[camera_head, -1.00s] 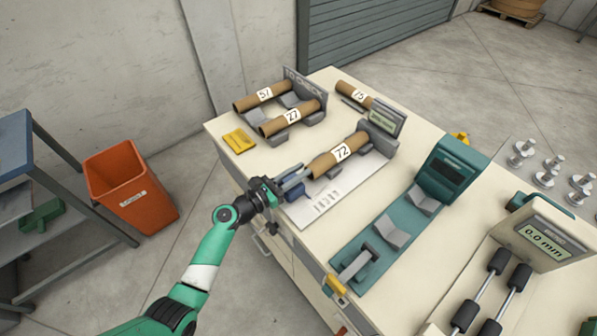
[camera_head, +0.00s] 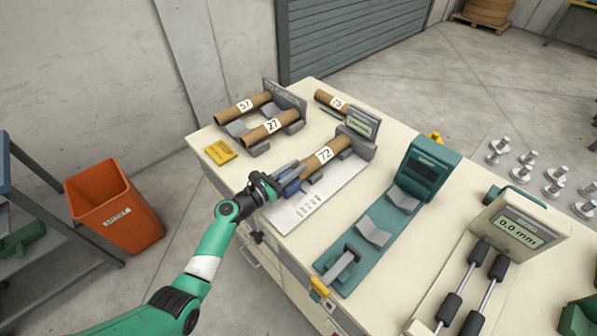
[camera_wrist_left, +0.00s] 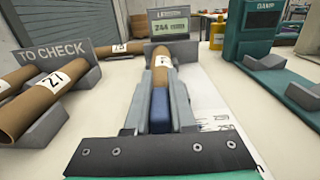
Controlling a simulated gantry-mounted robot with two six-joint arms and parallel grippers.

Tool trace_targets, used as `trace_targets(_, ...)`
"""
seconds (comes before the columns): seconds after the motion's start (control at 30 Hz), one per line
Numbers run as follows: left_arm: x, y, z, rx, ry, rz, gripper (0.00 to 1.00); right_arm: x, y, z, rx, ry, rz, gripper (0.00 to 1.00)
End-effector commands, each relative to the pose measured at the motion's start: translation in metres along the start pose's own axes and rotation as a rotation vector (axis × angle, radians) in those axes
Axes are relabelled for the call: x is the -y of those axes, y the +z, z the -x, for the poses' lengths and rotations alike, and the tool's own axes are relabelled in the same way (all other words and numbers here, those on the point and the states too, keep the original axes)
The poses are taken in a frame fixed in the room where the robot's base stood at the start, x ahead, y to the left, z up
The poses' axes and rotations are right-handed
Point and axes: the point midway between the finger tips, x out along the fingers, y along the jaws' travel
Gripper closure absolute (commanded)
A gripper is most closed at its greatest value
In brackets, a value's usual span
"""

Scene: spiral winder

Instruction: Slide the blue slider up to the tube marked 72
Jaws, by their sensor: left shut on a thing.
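The brown tube marked 72 (camera_head: 327,155) lies on the measuring fixture with a pale base plate (camera_head: 322,203). The blue slider (camera_head: 291,188) is at the tube's near end. My left gripper (camera_head: 287,175) is shut on the slider, one finger on each side. In the left wrist view the blue slider (camera_wrist_left: 160,108) sits between the grey fingers, in line with the tube (camera_wrist_left: 162,72). The fingers partly hide where slider and tube meet, so I cannot tell whether they touch. The fixture's display (camera_wrist_left: 173,26) appears to read 244 mm. My right gripper is not in view.
Tubes 57 (camera_head: 243,106) and 27 (camera_head: 270,127) rest in the TO CHECK rack to the left. Tube 73 (camera_head: 332,101) lies behind. A yellow block (camera_head: 220,152) is on the table's left side. A green gauge (camera_head: 375,232) stands to the right.

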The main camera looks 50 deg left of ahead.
Motion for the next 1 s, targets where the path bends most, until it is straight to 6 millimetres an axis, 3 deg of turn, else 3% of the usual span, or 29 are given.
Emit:
trace_targets(0.03,0.001,-0.001,0.0,-0.003,-0.001,0.0,1.0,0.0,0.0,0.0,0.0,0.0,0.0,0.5)
trace_targets(0.07,0.001,-0.002,0.0,-0.003,-0.001,0.0,0.76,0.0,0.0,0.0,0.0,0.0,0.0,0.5)
trace_targets(0.23,0.001,-0.001,0.0,-0.002,-0.001,0.0,0.47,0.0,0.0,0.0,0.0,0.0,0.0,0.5)
trace_targets(0.5,0.001,0.0,0.001,-0.001,0.0,0.0,0.47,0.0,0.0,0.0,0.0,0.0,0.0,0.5)
trace_targets(0.63,0.0,0.001,0.011,-0.002,0.001,0.001,0.47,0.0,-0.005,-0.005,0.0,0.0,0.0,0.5)
trace_targets(1.0,0.0,0.002,0.093,-0.003,0.004,0.002,0.47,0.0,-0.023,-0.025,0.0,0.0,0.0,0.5)
